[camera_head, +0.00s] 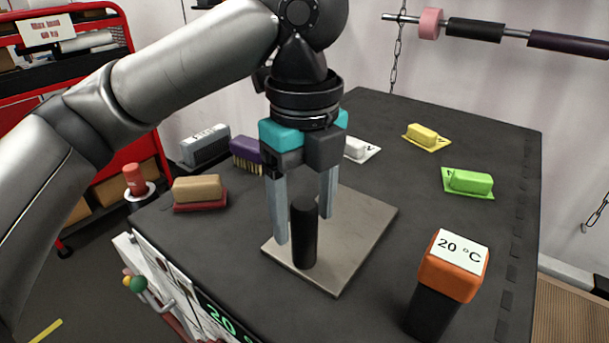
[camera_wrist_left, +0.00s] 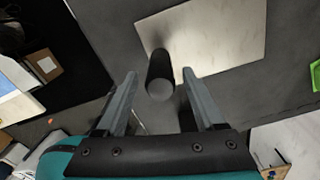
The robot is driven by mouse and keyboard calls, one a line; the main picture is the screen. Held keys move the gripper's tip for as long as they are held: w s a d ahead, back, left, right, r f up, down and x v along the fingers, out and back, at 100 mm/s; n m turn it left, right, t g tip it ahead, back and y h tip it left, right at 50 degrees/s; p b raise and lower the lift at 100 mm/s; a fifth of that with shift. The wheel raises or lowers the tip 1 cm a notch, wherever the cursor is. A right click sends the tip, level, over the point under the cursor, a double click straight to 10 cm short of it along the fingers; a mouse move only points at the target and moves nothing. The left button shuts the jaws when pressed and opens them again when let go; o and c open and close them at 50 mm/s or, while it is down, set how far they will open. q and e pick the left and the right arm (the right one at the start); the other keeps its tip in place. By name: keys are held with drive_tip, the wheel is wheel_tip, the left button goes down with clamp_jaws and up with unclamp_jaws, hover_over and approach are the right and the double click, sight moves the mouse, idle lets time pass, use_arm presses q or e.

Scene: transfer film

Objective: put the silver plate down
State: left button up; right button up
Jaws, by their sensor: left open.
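The silver plate (camera_head: 358,226) lies flat on the dark table top, and a black upright handle (camera_head: 304,236) stands near its front left corner. My left gripper (camera_head: 304,228) is open above the plate, its two fingers pointing down on either side of the handle. In the left wrist view the handle (camera_wrist_left: 159,76) shows between and just beyond the fingertips (camera_wrist_left: 162,85), with a gap on each side. The plate (camera_wrist_left: 215,35) also shows there, flat on the table. My right gripper is in neither view.
An orange-topped block marked 20 °C (camera_head: 455,265) stands at the front right. A green block (camera_head: 470,182), a yellow block (camera_head: 426,136) and a white block (camera_head: 355,148) sit behind. A tan block (camera_head: 198,190), a purple brush (camera_head: 246,152) and a grey block (camera_head: 205,145) are left.

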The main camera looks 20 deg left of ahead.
use_arm(q)
wheel_tip(320, 180, up, 12)
drive_tip(key=p, duration=0.2)
drive_tip(key=shift+f, duration=0.1)
idle(0.4)
